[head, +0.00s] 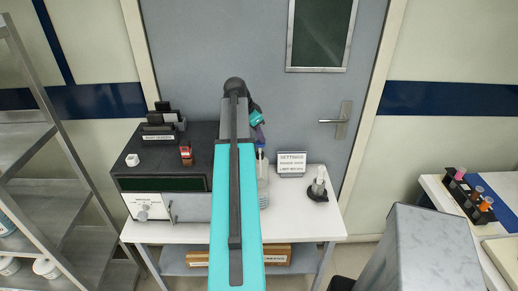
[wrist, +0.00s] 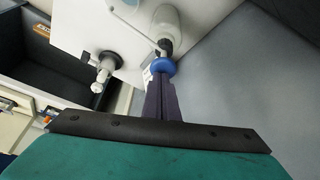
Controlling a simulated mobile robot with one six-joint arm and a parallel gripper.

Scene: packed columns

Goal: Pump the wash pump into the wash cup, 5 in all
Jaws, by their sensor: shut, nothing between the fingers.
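The wash pump (head: 263,188) is a pale, clear bottle with a blue top, standing on the white table and partly hidden behind my arm in the head view. In the wrist view its blue pump head (wrist: 162,66) is right at my fingertips, with the whitish bottle (wrist: 168,25) beyond it. My gripper (wrist: 162,80) is shut and empty, its purple fingers together. They overlap the blue head's edge; I cannot tell whether they touch it. In the head view my gripper (head: 260,133) is above the bottle. I cannot clearly make out the wash cup.
A small pale cylinder on a round black base (head: 318,190) stands right of the pump, also in the wrist view (wrist: 103,64). A settings sign (head: 291,163) stands behind. A black-topped instrument (head: 160,178) fills the table's left. The table's front right (head: 300,225) is bare.

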